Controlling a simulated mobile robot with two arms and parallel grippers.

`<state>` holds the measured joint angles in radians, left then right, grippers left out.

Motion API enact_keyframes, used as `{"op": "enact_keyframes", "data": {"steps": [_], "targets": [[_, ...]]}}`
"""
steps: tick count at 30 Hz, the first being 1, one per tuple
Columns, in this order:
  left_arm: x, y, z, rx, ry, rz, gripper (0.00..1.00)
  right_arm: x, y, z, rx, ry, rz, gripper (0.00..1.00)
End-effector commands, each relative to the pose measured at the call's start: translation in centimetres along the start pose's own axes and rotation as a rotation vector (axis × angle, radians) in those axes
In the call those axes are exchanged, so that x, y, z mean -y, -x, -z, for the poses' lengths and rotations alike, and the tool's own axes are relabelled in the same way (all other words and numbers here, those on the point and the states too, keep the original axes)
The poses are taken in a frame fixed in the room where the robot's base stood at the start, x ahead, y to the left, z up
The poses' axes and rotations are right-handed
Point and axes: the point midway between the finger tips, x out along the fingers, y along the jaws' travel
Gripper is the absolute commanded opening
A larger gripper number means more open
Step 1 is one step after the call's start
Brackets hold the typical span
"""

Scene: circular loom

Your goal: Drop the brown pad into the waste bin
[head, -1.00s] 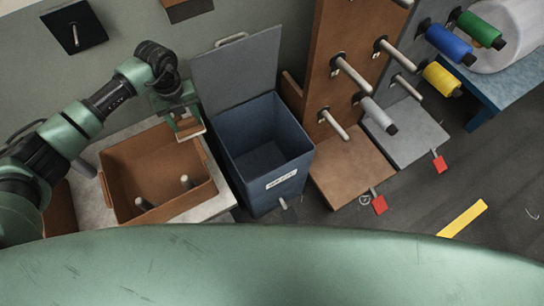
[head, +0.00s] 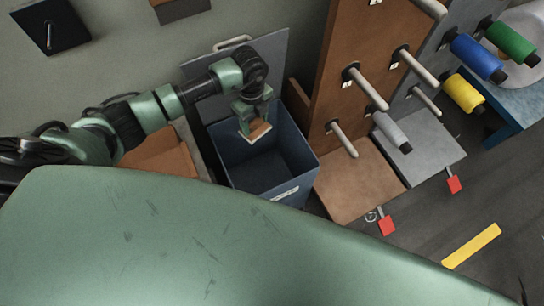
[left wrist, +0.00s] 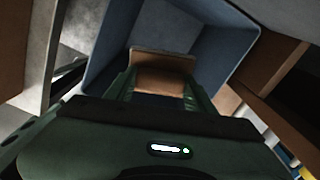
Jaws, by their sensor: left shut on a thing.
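The brown pad (head: 260,130) is a small flat block held in my left gripper (head: 252,122), over the opening of the waste bin. It also shows in the left wrist view as a brown block (left wrist: 161,80) between the two green fingers, with the bin behind it. The waste bin (head: 301,173) is dark blue, square and open at the top, with a white label on its front and its grey lid (head: 216,69) raised at the back. My right gripper is not in view.
A brown crate (head: 160,157) stands left of the bin, partly hidden by my arm. Right of the bin stands a brown panel (head: 372,40) with pegs. Blue, green and yellow spools (head: 476,57) hang further right.

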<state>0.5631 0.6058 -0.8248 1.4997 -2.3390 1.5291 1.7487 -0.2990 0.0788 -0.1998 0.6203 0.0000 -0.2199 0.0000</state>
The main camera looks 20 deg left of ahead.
Motion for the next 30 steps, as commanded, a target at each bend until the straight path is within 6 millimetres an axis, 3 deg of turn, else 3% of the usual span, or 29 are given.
{"op": "enact_keyframes", "data": {"steps": [13,25,26,28,30], "targets": [[0.0,-5.1,0.0,0.0,-0.001,0.0,0.16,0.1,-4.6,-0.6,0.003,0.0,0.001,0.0],[0.0,-5.6,0.0,0.0,-0.003,0.0,0.16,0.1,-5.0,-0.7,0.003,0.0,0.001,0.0],[0.0,-5.6,0.0,0.0,-0.003,0.0,0.62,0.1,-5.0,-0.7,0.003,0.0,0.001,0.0],[0.0,-5.6,0.0,0.0,-0.003,0.0,0.79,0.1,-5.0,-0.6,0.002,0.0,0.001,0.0],[0.0,-5.6,0.0,0.0,-0.003,0.0,0.79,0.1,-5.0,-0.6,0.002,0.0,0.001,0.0]]}}
